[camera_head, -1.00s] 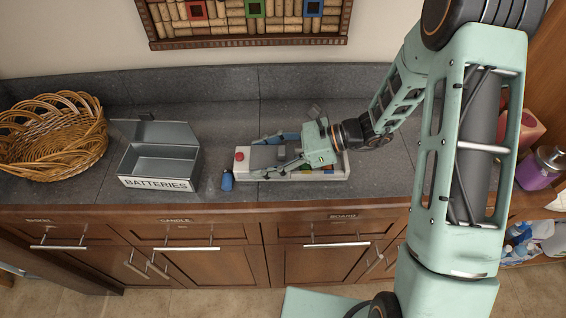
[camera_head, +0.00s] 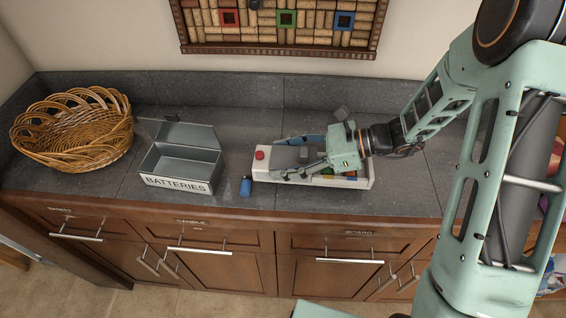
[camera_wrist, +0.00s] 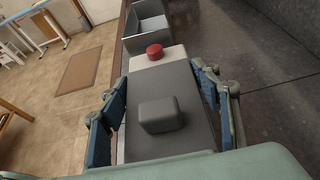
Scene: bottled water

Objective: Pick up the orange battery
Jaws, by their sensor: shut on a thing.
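A long white case (camera_head: 262,168) with a red button (camera_head: 260,155) lies on the counter. A grey sliding lid (camera_head: 287,157) with a raised grey knob (camera_head: 304,154) sits on it; in the wrist view the lid (camera_wrist: 165,90) and its knob (camera_wrist: 160,115) fill the middle. My gripper (camera_head: 280,158) is shut on the lid, with one blue-padded finger along each side. Small coloured pieces (camera_head: 350,174) show in the case's right part, partly hidden by my gripper. I cannot make out an orange battery among them. A blue battery (camera_head: 245,187) stands left of the case, apart from it.
An open grey metal box (camera_head: 178,184) labelled BATTERIES stands left of the blue battery. A wicker basket (camera_head: 72,135) is at the far left. A cork board (camera_head: 278,25) hangs on the wall behind. The counter's front edge runs close below the case.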

